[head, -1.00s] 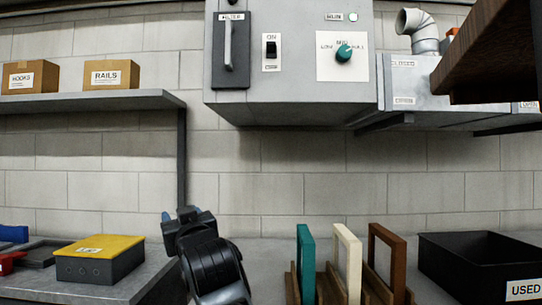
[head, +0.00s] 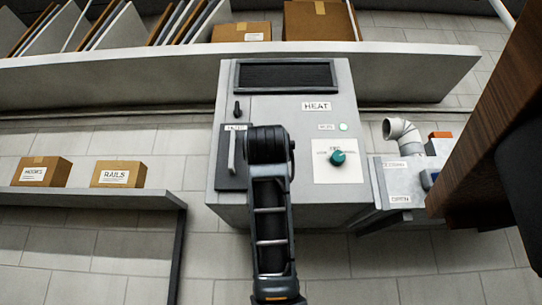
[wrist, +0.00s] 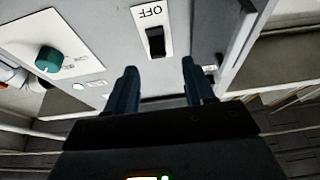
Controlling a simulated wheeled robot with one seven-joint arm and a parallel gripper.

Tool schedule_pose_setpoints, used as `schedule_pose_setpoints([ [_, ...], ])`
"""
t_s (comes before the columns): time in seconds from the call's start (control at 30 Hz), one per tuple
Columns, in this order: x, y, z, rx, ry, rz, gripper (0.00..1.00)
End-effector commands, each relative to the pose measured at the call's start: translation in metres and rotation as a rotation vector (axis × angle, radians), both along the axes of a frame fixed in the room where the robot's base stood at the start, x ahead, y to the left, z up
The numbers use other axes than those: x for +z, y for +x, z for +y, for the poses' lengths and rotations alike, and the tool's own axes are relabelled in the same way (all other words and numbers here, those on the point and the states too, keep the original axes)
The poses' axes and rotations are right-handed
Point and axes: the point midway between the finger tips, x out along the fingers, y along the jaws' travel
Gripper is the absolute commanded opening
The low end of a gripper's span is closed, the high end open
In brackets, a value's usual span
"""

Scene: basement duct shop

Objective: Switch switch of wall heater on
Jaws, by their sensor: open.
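The wall heater (head: 300,110) is a grey box with a HEAT label, a dark grille, a filter door with a handle, a teal knob (head: 337,158) and a small pale green lamp. In the head view my arm hides its switch. In the wrist view the switch (wrist: 156,42) is a black rocker on a white plate, with an upside-down OFF label. My gripper (wrist: 159,68) is open and empty. Its two dark fingers point at the heater front, one on each side below the switch in the picture, seemingly apart from it. The fingertips are hidden in the head view.
A shelf with HOOKS and RAILS boxes (head: 115,173) is left of the heater. A long shelf (head: 120,75) with boxes and panels runs above it. A metal duct unit (head: 400,180) adjoins on the right. A dark wooden panel (head: 490,130) juts in at right.

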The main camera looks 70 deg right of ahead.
Motion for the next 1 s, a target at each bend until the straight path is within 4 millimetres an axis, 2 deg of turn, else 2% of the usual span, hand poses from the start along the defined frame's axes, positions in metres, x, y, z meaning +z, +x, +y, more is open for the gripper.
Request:
schedule_pose_setpoints([
  [0.17,0.010,-0.002,-0.007,-0.011,0.001,-0.005,0.53],
  [0.6,0.033,0.019,-0.058,-0.011,0.000,-0.003,0.53],
  [1.0,0.035,0.023,-0.065,-0.008,-0.001,-0.005,0.53],
])
